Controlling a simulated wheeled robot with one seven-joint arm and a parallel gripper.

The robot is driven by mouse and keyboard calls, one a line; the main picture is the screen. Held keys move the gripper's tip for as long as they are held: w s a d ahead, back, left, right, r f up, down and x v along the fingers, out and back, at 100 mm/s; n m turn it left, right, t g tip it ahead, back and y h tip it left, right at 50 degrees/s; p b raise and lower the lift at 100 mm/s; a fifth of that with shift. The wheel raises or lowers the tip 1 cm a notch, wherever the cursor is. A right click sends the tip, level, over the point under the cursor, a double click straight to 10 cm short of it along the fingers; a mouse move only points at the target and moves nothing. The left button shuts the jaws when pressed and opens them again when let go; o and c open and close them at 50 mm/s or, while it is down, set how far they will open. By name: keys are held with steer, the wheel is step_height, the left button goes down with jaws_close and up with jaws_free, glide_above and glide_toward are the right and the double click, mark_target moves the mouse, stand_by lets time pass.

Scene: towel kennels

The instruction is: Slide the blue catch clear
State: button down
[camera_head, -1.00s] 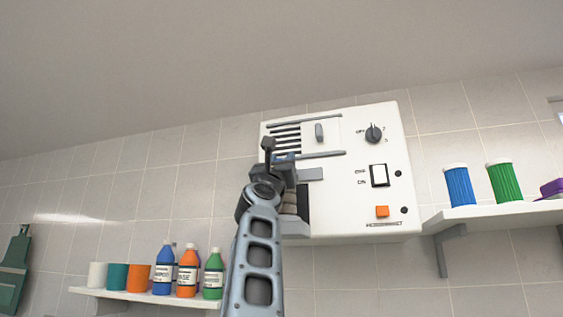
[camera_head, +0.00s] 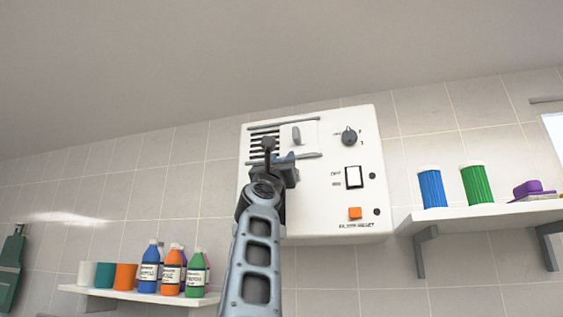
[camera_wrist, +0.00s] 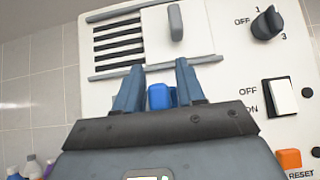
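The blue catch (camera_wrist: 161,97) shows in the wrist view as a small blue block just below the lower grey rail of a white wall box (camera_wrist: 235,70). My gripper (camera_wrist: 159,82) is open, with one finger on each side of the catch. Narrow gaps seem to show beside it; contact cannot be told. A white sliding panel with a grey upright handle (camera_wrist: 175,22) sits above the catch, beside black vent slots. In the head view, my gripper (camera_head: 277,157) is in front of the box's left part and mostly hides the catch.
The box also carries a dial (camera_head: 349,137), a white rocker switch (camera_head: 354,177) and an orange reset button (camera_head: 355,213). A shelf with bottles (camera_head: 130,295) is at lower left. A shelf with blue and green tubs (camera_head: 480,216) is at right.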

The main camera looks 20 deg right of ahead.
steer(key=c, duration=1)
jaws_free()
steer(key=shift+s+d, duration=0.1)
steer(key=shift+d, duration=0.1)
steer(key=shift+c, duration=0.2)
steer(key=b+v, duration=0.2)
steer(key=v, duration=0.5)
steer(key=shift+s+a+f, duration=0.2)
steer(key=shift+f, duration=0.15)
